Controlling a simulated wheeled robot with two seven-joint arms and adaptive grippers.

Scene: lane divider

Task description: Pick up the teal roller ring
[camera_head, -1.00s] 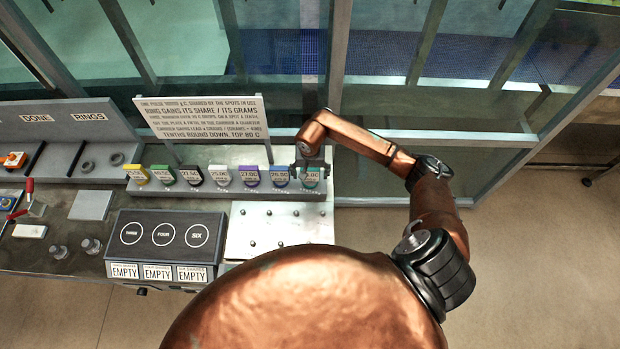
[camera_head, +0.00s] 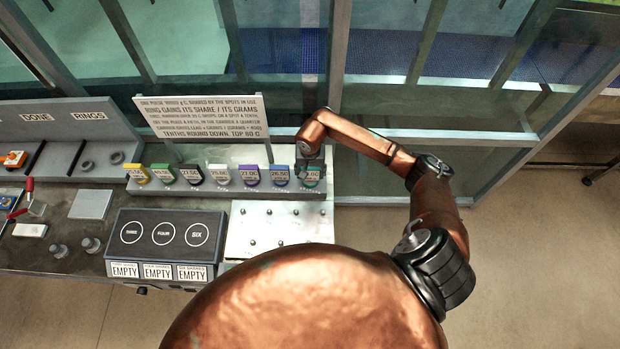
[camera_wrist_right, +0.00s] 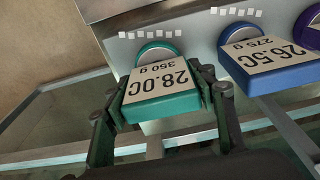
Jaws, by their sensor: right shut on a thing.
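The teal roller ring (camera_wrist_right: 165,88) shows in the right wrist view with a tag reading 28.0C and 350 g. It is at the right end of the row of rings on the rack, and in the head view the teal ring (camera_head: 313,183) is partly hidden by my gripper. My right gripper (camera_wrist_right: 163,117) has a finger on each side of the teal ring's block and is shut on it. In the head view my right gripper (camera_head: 310,170) is over the rack's right end. My left gripper is out of view.
A blue ring (camera_head: 281,176) tagged 26.5C sits close beside, then purple, white, black, green and yellow ones along the rack. A sign board (camera_head: 205,118) stands behind the rack. A panel with three circles (camera_head: 163,235) is in front left. Glass framing stands behind the bench.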

